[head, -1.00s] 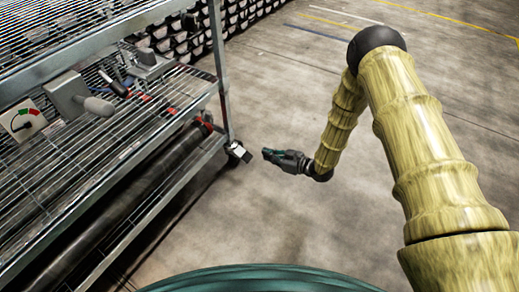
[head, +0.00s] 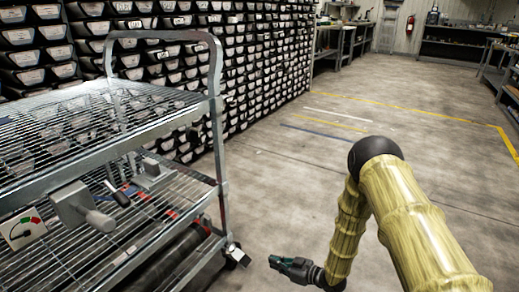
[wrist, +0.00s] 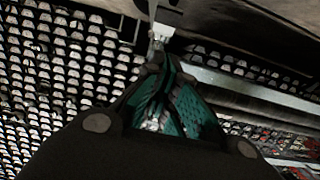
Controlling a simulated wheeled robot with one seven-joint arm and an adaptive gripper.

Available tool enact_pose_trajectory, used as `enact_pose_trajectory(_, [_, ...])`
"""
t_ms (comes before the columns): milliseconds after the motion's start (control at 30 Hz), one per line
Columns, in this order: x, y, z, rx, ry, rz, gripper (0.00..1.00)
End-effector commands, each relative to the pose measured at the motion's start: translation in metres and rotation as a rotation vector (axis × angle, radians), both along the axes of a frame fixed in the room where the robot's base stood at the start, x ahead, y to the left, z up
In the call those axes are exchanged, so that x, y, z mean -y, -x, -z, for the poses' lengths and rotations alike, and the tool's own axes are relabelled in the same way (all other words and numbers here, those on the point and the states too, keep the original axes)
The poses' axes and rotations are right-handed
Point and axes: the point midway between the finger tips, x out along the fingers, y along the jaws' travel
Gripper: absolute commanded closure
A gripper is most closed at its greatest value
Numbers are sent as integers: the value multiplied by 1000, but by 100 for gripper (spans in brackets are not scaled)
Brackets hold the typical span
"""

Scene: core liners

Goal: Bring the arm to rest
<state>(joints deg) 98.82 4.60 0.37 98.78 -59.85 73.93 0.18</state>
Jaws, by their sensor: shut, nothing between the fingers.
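My arm, yellow with a black elbow, bends down on the right of the head view. My gripper (head: 272,261) is at its lower end, low over the concrete floor and just right of the wire cart's front corner wheel. Its dark fingers with green pads are together and hold nothing. In the wrist view my gripper (wrist: 160,70) also shows, with the green pads converging toward the tip and a cart caster beyond it.
A metal wire cart (head: 215,150) with tools on its lower shelf stands close on the left. Racks of core boxes (head: 265,60) line the wall behind. The floor (head: 300,180) to the right is clear, with painted lines. Workbenches (head: 345,40) stand far back.

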Motion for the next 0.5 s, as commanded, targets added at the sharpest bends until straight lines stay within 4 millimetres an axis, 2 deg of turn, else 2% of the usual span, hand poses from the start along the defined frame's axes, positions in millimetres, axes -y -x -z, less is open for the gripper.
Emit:
enact_pose_trajectory(167, [15, 40, 27, -158, 66, 132, 100])
enact_pose_trajectory(267, [33, 82, 49, -305, 132, 248, 100])
enact_pose_trajectory(333, [47, 117, 62, -415, 186, 330, 100])
enact_pose_trajectory(500, [80, 208, 80, -665, 311, 500, 100])
